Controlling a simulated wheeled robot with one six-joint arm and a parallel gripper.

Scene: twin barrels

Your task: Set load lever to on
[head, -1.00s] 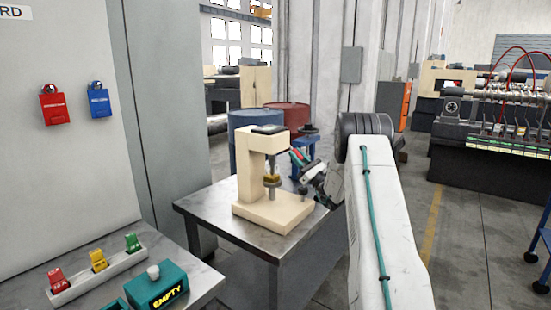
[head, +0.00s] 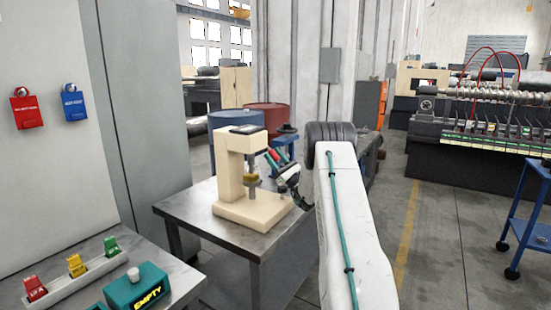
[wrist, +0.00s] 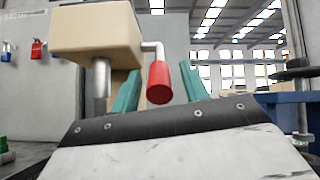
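A cream-coloured press (head: 229,170) stands on the metal table, and its head (wrist: 95,30) fills the upper left of the wrist view. A bent white rod with a red grip, the load lever (wrist: 159,82), sticks out from the right of the press head and hangs down. My gripper (wrist: 160,88) is open, with one teal finger on each side of the red grip and gaps showing on both sides. In the head view my gripper (head: 277,157) is beside the press's right side, and the lever there is small and partly hidden.
The press's metal table (head: 185,208) has bare room at its left. A teal box marked EMPTY (head: 137,287) and a strip of coloured switches (head: 76,268) are at lower left. Blue (head: 228,128) and red (head: 268,117) barrels stand behind. A blue cart (head: 527,205) is at right.

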